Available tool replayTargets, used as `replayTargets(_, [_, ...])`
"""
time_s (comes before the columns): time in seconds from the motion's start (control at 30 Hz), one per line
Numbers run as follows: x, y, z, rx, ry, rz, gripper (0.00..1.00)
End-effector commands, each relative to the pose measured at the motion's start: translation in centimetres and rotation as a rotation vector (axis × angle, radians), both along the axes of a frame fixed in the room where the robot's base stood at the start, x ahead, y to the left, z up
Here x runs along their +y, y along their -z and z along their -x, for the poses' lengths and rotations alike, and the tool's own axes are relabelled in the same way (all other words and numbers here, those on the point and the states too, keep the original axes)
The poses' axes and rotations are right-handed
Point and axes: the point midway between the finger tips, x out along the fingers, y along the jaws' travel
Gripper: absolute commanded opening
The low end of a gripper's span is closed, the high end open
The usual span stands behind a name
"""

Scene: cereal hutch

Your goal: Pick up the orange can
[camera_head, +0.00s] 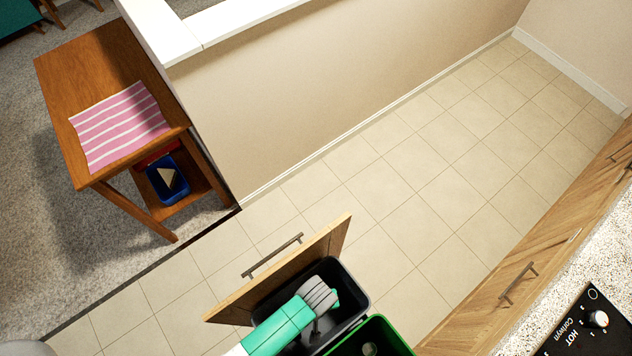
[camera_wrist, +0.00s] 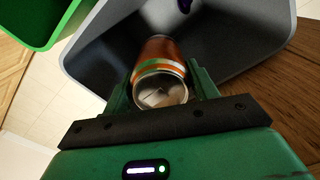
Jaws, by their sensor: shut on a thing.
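The orange can (camera_wrist: 161,58) shows in the wrist view, its metal end facing the camera. My gripper (camera_wrist: 161,80) is shut on it, with one green finger on each side of the can. The can is in front of the inside of a dark grey bin (camera_wrist: 235,40), at or inside its mouth; how deep is hard to tell. In the head view my gripper (camera_head: 325,300) reaches over the same grey bin (camera_head: 355,283), and the can is hidden there.
A green bin (camera_head: 385,335) stands right beside the grey one, with a small pale item inside. A wooden drawer front (camera_head: 290,270) with a bar handle borders the bins. A counter (camera_head: 535,320) is at right. The tiled floor behind is clear. A wooden table (camera_head: 90,75) with a striped cloth stands far left.

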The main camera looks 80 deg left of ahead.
Motion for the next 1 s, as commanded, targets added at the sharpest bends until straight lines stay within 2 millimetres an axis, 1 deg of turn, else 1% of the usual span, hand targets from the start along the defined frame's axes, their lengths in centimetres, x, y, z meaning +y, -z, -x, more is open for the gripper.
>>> replayTargets(0.17, [0.0, -1.1, 0.0, 0.0, 0.0, 0.0, 0.37])
replayTargets(0.9, [0.0, -7.9, 0.0, 0.0, 0.0, 0.0, 0.37])
replayTargets(1.0, [0.0, -8.2, 0.0, 0.0, 0.0, 0.0, 0.37])
